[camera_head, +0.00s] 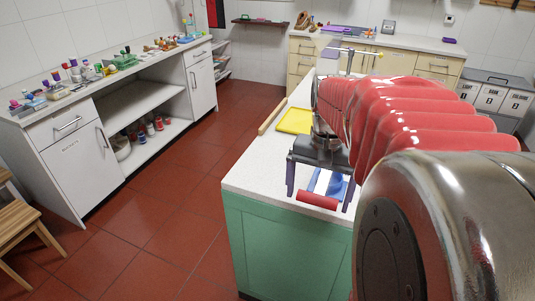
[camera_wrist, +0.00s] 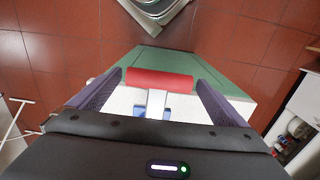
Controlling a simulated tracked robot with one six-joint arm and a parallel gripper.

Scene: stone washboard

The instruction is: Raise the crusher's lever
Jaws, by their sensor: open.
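The crusher's lever has a red cylindrical handle (camera_head: 317,201) at the near end of the white counter. In the wrist view the red handle (camera_wrist: 160,79) lies crosswise between my fingertips, on a pale stem running to blue parts (camera_wrist: 148,112). The crusher's blue body (camera_head: 329,183) shows partly beneath my gripper; the rest is hidden. My gripper (camera_head: 318,199) points down with its two dark purple fingers apart, one near each end of the handle. The fingers also show in the wrist view (camera_wrist: 160,82). I cannot tell whether they touch the handle.
The white counter (camera_head: 262,170) has a green front, and a yellow tray (camera_head: 295,121) lies farther back on it. A long wooden rod (camera_head: 272,116) lies along its left edge. A cluttered side counter (camera_head: 20,112) stands left. Red floor between is clear.

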